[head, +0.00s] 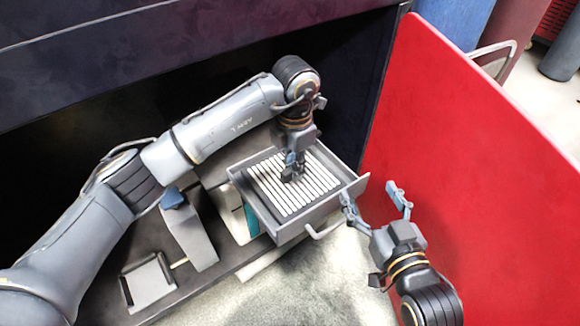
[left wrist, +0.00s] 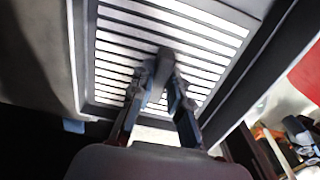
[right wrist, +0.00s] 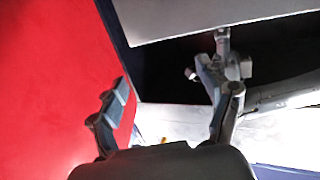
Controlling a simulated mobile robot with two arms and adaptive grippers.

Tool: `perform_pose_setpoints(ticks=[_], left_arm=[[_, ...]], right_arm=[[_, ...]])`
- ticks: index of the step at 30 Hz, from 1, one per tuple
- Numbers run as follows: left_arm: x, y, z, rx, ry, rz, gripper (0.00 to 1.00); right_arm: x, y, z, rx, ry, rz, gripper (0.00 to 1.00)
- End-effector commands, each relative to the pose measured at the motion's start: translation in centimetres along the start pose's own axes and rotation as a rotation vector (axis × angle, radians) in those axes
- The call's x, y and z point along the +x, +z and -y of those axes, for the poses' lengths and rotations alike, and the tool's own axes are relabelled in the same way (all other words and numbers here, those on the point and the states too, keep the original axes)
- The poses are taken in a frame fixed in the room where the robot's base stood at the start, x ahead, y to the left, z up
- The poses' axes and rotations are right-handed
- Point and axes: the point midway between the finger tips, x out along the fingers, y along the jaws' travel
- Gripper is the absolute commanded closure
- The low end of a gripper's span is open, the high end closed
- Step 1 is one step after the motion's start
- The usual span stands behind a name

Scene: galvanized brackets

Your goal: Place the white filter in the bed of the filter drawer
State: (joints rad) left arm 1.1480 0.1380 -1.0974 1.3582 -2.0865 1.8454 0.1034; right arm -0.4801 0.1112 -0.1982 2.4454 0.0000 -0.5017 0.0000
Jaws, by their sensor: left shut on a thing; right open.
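The white slatted filter (head: 318,190) lies within the walls of the grey filter drawer (head: 296,222), which is pulled out. In the left wrist view the filter (left wrist: 185,25) has white strips in a dark frame. My left gripper (head: 291,174) is over the filter's middle and shut on a dark grip tab (left wrist: 165,62) that stands up from it. I cannot tell if the filter rests fully on the drawer bed. My right gripper (head: 374,196) is open and empty, just right of the drawer's front. It also shows open in the right wrist view (right wrist: 165,85).
A red door panel (head: 460,140) stands open on the right, close to my right gripper. The drawer's handle (head: 324,230) sticks out in front. Left of the drawer are a grey block (head: 190,238) and a square grey tray (head: 147,284). A dark cabinet (head: 150,55) rises behind.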

Motion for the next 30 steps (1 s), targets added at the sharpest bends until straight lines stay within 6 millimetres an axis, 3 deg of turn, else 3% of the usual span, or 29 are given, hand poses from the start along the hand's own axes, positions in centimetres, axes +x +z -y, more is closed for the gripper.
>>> perform_pose_setpoints(ticks=[16, 17, 20, 30], left_arm=[[0.35, 0.06, 0.07, 0.000, 0.001, 0.001, 1.00], [0.40, 0.03, 0.08, 0.000, 0.001, 0.000, 0.82], [0.37, 0.03, 0.07, 0.000, 0.001, 0.000, 0.61], [0.28, 0.04, 0.07, 0.000, 0.001, 0.000, 0.61]], right_arm=[[0.11, -1.10, 0.15, 0.001, -0.003, -0.060, 0.22], [0.11, -1.20, 0.16, 0.001, -0.004, -0.064, 0.22], [0.11, -1.23, 0.17, 0.001, -0.004, -0.064, 0.22], [0.11, -1.21, 0.17, 0.001, -0.004, -0.060, 0.22]])
